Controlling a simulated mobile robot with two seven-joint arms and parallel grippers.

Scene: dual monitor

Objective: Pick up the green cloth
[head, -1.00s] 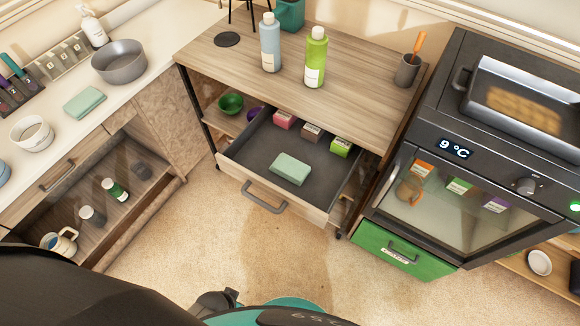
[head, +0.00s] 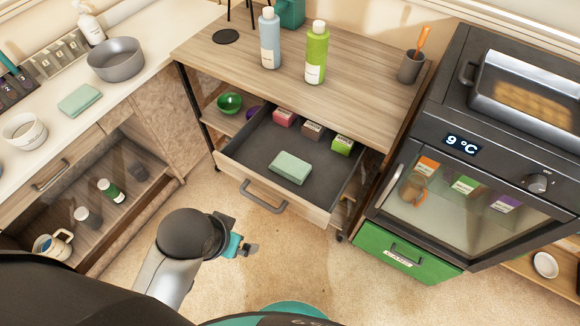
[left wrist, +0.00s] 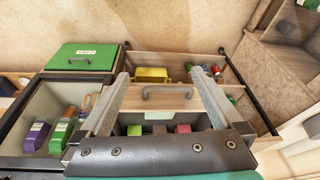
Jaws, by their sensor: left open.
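A folded pale green cloth (head: 290,168) lies flat in the open grey drawer (head: 254,158). A similar pale green folded piece (head: 80,100) lies on the white counter at the left; I cannot tell from looks alone which one is meant. My left gripper (head: 250,248) is low over the floor in front of the drawer, apart from both. In the left wrist view its two fingers (left wrist: 160,76) are spread with nothing held. Between them show the drawer handle and a strip of the drawer's cloth (left wrist: 158,115), mostly hidden. My right gripper is out of view.
Small pink, brown and green boxes (head: 313,130) stand at the drawer's back. The drawer handle (head: 263,198) juts forward. Two bottles (head: 316,55) stand on the wooden top above. An oven (head: 470,190) is at right, an open drawer (head: 105,195) at left. The floor between is clear.

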